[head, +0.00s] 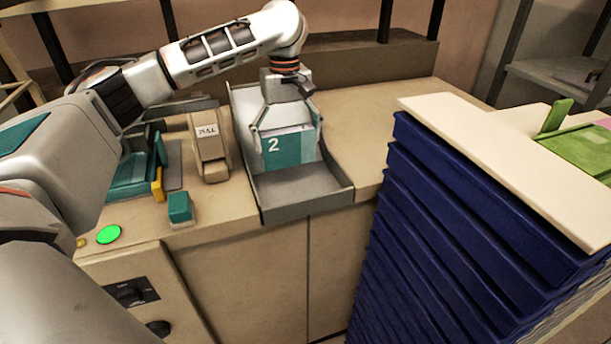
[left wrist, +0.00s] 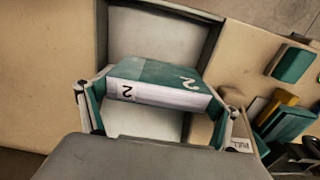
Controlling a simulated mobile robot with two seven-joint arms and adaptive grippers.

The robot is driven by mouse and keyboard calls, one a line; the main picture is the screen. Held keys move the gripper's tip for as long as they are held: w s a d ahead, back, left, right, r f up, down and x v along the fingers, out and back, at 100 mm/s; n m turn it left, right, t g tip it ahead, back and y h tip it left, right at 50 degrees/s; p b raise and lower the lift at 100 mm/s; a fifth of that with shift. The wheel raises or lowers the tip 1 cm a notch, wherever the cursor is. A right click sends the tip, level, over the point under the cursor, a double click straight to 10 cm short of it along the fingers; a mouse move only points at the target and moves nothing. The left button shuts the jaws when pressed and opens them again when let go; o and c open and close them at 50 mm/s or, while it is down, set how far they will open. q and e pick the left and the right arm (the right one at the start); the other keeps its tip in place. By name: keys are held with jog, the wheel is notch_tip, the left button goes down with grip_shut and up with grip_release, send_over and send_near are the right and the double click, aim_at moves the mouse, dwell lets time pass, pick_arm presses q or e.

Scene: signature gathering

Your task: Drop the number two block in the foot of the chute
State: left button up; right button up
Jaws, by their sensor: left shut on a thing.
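The number two block (head: 290,148) is teal with a white band and a white "2". My left gripper (head: 286,130) is shut on it from above, one finger at each side. The block is over the grey chute (head: 297,186), between its side walls, behind the bare foot by the front lip. I cannot tell whether it touches the chute floor. In the left wrist view the block (left wrist: 160,84) spans between the two fingers (left wrist: 157,105), and the chute floor (left wrist: 155,40) shows beyond it. My right gripper is not in view.
A lever unit marked "PULL" (head: 208,145) stands left of the chute. A small teal block (head: 180,207) and a lit green button (head: 108,235) are near the counter's front edge. A tall stack of blue trays (head: 455,215) stands at right. The counter right of the chute is clear.

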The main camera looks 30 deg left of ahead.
aim_at(289, 158)
pick_arm(q)
jog(key=shift+w, duration=0.25)
jog(key=shift+s+f, duration=0.1)
jog(key=shift+f, duration=0.1)
notch_tip(289, 158, down, 4)
jog(key=shift+s+r, duration=0.15)
jog(key=shift+r, duration=0.05)
jog(key=shift+f, duration=0.9)
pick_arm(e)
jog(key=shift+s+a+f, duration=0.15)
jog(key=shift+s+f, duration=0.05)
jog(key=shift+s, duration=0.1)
pick_arm(q)
jog(key=o, duration=1.1)
notch_tip(289, 158, up, 12)
jog(key=shift+r, duration=0.1)
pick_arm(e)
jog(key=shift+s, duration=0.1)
